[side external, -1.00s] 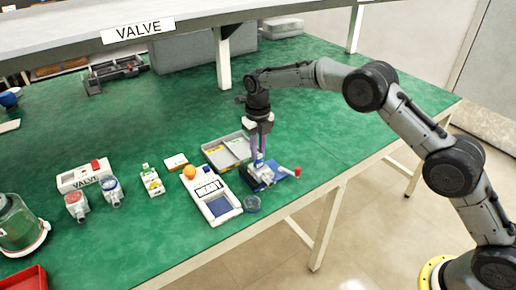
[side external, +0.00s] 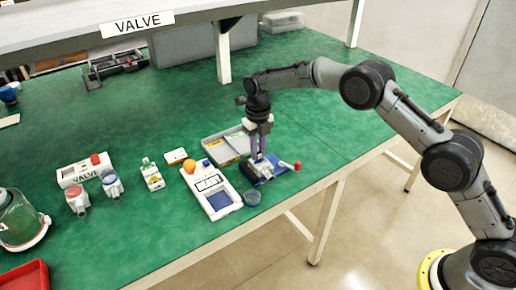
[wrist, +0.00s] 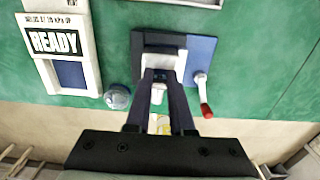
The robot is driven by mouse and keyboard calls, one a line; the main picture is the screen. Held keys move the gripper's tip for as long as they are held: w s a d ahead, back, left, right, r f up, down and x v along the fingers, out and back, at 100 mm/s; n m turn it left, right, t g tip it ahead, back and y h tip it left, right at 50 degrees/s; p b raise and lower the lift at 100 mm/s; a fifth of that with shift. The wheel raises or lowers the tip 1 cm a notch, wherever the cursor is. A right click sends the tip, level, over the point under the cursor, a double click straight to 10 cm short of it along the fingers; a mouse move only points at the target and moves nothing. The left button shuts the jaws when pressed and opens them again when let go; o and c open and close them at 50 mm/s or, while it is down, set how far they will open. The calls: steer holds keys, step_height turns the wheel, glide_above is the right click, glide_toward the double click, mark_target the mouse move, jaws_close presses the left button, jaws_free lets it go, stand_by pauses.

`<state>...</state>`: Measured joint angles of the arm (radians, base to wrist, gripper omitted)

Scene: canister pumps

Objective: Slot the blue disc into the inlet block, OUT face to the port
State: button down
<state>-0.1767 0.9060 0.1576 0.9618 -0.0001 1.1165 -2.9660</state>
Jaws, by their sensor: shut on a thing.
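My gripper (side external: 257,154) points straight down over a grey block (side external: 264,168) on a blue base, which I take for the inlet block in its fixture. In the wrist view the two dark fingers (wrist: 163,75) come close together over the pale block (wrist: 164,42). They are shut on a small dark-blue thing, which I take for the blue disc. It is mostly hidden between the fingertips, so which way its OUT face points cannot be told. Whether it touches the block is also unclear. A red-tipped lever (side external: 297,166) stands at the fixture's right side.
A white READY device (side external: 210,190) and a small round blue-grey dish (side external: 252,198) stand left of the fixture. A grey tray (side external: 226,147) lies behind. Two valve bodies, red-topped (side external: 77,201) and blue-topped (side external: 111,184), stand farther left. The table's front edge is close.

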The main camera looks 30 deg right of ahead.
steer(key=shift+f, duration=0.4)
steer(key=c, duration=0.7)
jaws_free()
step_height(320, 180, up, 14)
